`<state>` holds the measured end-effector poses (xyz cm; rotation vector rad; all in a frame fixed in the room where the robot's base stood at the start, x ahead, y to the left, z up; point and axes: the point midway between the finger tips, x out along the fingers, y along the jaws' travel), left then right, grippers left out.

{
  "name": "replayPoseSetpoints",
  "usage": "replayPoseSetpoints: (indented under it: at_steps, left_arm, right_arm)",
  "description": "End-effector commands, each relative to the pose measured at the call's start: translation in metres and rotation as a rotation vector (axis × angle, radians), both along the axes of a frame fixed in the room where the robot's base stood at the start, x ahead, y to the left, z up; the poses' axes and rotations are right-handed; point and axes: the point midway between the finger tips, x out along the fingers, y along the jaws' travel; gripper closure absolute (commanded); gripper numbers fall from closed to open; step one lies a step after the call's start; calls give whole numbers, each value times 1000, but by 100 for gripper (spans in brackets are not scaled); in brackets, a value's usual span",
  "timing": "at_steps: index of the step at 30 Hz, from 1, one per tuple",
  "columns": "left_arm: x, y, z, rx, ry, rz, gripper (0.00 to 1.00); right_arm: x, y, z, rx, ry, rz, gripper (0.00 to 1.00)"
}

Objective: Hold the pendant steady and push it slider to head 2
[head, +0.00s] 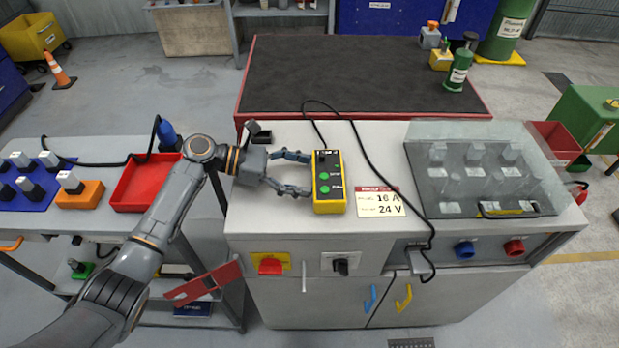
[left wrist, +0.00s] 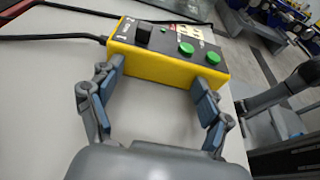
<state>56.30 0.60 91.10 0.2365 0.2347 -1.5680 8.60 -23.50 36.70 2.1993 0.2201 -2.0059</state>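The pendant (head: 329,203) is a yellow box with a dark top and two green buttons, lying on the grey cabinet top. It also shows in the left wrist view (left wrist: 165,68), with a black block-like knob (left wrist: 143,33), perhaps the slider, near its left end beside small 1 and 2 marks. My left gripper (head: 310,174) is at the pendant's left long side. Its fingers are spread wide, with tips at or very near that side; contact is unclear. Both fingers show in the left wrist view (left wrist: 155,88), with nothing clamped between them. My right gripper is not seen.
A black cable (head: 372,170) runs from the pendant across the top. A plate marked 16 A 24 V (head: 379,202) lies just right of it. A clear cover (head: 485,175) stands farther right. A red tray (head: 146,183) is on the left bench. A dark mat (head: 350,75) lies behind.

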Motion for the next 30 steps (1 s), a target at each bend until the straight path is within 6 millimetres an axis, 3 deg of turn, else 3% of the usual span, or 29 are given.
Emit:
replayPoseSetpoints:
  at_steps: [14, 25, 30]
  left_arm:
    - [-1, -10, -4, 0, 1, -2, 23]
    - [-1, -10, -3, -1, -1, -1, 98]
    - [-1, -10, -3, -1, -1, -1, 100]
  right_arm:
    - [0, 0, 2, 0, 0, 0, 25]
    - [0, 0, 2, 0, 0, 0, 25]
    - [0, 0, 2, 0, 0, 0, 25]
